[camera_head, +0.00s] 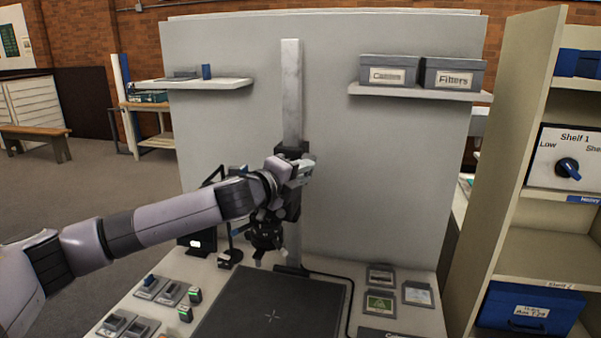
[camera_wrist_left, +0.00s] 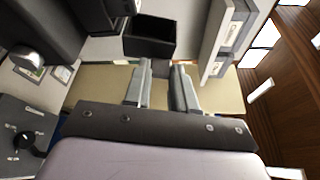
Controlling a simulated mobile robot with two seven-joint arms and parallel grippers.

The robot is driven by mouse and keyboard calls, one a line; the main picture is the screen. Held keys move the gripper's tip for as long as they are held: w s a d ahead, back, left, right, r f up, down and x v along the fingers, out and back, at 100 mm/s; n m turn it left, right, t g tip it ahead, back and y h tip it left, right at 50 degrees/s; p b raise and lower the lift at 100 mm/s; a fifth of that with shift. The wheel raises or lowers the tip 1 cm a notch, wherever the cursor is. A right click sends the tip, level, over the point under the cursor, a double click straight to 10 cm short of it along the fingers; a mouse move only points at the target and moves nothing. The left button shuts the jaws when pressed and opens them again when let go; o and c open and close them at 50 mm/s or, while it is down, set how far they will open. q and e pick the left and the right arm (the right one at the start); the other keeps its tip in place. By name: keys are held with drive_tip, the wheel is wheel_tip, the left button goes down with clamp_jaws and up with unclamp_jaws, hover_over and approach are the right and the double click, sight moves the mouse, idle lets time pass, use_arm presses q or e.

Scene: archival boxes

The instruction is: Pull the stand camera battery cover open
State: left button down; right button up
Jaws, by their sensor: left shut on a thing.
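The camera stand's pale upright column (camera_head: 291,90) rises behind the work table, with a dark carriage (camera_head: 291,150) on it. My left gripper (camera_head: 300,172) reaches in from the left and is at the column, just below the carriage, covering much of the camera. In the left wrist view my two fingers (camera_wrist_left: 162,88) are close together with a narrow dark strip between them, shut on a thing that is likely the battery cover. A black box-like part (camera_wrist_left: 150,38) shows just beyond the fingertips; I cannot tell whether it is the battery compartment. My right gripper is out of view.
A dark mat (camera_head: 272,305) lies below the stand. Small switch blocks (camera_head: 152,287) stand left of it, and flat cards (camera_head: 380,302) lie at right. A grey panel (camera_head: 390,170) stands behind. A wall shelf (camera_head: 420,92) holds labelled boxes. A tall shelf unit (camera_head: 500,170) stands at right.

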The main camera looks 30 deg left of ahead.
use_arm(q)
drive_tip(key=c, duration=0.9)
unclamp_jaws()
drive_tip(key=shift+s+a+r+b, duration=0.15)
drive_tip(key=shift+s+b, duration=0.1)
drive_tip(key=shift+s, duration=0.9)
drive_tip(key=shift+s+a+r+b, duration=0.1)
drive_tip(key=shift+s+a+b, duration=0.15)
drive_tip(key=shift+s, duration=0.95)
drive_tip(key=shift+s+a+r+b, duration=0.1)
drive_tip(key=shift+s+b, duration=0.15)
drive_tip(key=shift+s, duration=0.9)
drive_tip(key=shift+f, duration=0.1)
